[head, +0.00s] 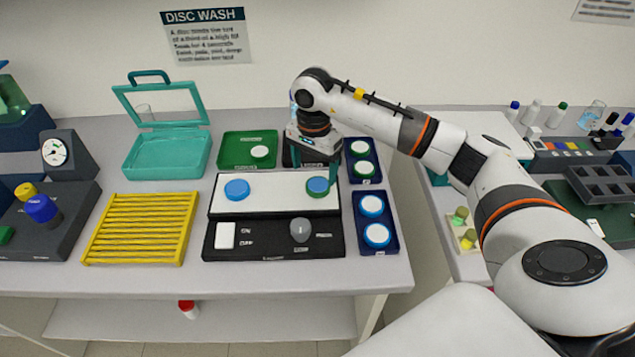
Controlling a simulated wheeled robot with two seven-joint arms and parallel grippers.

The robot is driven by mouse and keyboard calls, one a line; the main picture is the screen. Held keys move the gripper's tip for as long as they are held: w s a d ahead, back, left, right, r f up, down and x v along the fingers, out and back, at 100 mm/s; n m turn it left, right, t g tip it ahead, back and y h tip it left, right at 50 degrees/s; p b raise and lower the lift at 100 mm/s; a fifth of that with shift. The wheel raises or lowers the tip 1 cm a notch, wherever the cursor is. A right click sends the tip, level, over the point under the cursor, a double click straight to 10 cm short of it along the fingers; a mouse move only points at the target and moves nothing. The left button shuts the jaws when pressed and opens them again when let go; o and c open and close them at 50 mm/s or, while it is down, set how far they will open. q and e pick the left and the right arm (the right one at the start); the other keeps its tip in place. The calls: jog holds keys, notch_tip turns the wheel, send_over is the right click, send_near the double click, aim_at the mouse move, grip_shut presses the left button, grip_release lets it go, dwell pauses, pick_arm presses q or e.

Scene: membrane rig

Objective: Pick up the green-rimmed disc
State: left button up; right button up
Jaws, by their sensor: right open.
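A disc with a blue top and a green rim (317,187) lies at the right end of the white plate (277,198). My right gripper (318,172) points down just above and behind this disc, with its jaws open and empty. I cannot tell whether a fingertip touches the disc. A second blue-topped disc (237,190) lies at the left end of the same plate. White-topped discs with green rims (360,148) lie in the upper dark blue tray (377,177) at the right. My left gripper is out of view.
A black panel (273,252) with a white switch and a grey knob (300,229) lies in front of the plate. A green tray (230,160) holds a white-topped disc. A yellow rack (140,228), an open teal box (167,154) and a blue tray of discs (361,235) stand around.

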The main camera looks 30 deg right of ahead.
aim_at(317, 186)
jog(key=f, duration=0.1)
jog(key=f+p, duration=0.2)
jog(key=f, duration=0.1)
jog(key=shift+d, duration=0.35)
jog(key=shift+f+p, duration=0.3)
jog(key=shift+f, duration=0.35)
jog(key=c, duration=1.1)
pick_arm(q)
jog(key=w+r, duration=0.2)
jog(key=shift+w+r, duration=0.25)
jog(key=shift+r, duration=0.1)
pick_arm(e)
jog(key=shift+o, duration=0.2)
jog(key=shift+r, duration=0.1)
